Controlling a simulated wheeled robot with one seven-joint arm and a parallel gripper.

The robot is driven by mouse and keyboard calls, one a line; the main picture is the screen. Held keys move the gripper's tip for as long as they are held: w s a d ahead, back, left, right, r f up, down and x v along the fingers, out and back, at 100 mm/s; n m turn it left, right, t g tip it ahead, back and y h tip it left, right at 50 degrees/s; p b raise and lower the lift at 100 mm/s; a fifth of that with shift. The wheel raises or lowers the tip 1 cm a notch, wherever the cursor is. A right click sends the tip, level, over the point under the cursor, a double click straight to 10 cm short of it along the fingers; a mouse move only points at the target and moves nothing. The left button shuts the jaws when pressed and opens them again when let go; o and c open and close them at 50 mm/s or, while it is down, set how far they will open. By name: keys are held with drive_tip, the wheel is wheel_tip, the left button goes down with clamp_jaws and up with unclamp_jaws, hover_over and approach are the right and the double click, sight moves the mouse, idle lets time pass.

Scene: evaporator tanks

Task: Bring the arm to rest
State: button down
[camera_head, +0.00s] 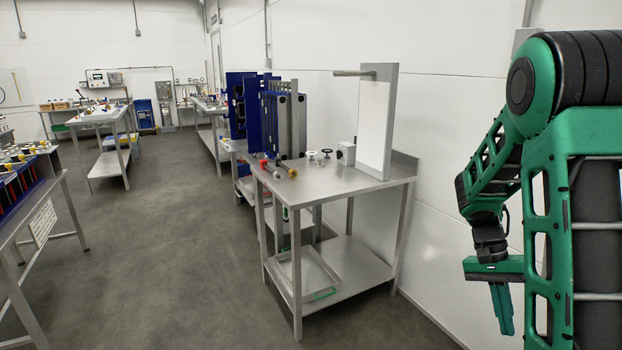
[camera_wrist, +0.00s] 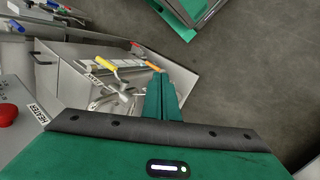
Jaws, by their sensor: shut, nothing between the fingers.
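My green arm fills the right side of the head view, bent at the elbow with its forearm hanging down. My gripper (camera_head: 503,310) points downward there, close to the white wall and clear of the steel table. In the wrist view my gripper (camera_wrist: 162,98) shows its two green fingers pressed together with nothing between them. Beyond the fingertips lies a grey tray (camera_wrist: 185,82) holding tools. A yellow-handled tool (camera_wrist: 106,64) and an orange-handled tool (camera_wrist: 139,62) lie in it. The fingers overlap the tray in the picture; I cannot tell the height between them.
A steel table (camera_head: 335,180) with an upright panel (camera_head: 377,120) stands ahead. Blue plate equipment (camera_head: 240,105) is behind it. A bench (camera_head: 40,190) is at the left. The grey floor (camera_head: 170,230) between is clear. A red button (camera_wrist: 8,115) shows at the wrist view's left edge.

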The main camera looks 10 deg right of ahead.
drive_tip(key=s+a+r+n+t+y, duration=0.1)
drive_tip(key=s+a+r+n+t, duration=0.1)
drive_tip(key=s+a+r, duration=0.3)
drive_tip(key=s+a+r+n+t, duration=0.2)
drive_tip(key=s+a+r+t, duration=0.1)
drive_tip(key=s, duration=0.7)
drive_tip(key=shift+a+r+n+t+y, duration=0.3)
drive_tip(key=shift+a+r+n+y, duration=0.1)
drive_tip(key=shift+a+r, duration=0.55)
drive_tip(key=shift+s+f, duration=0.1)
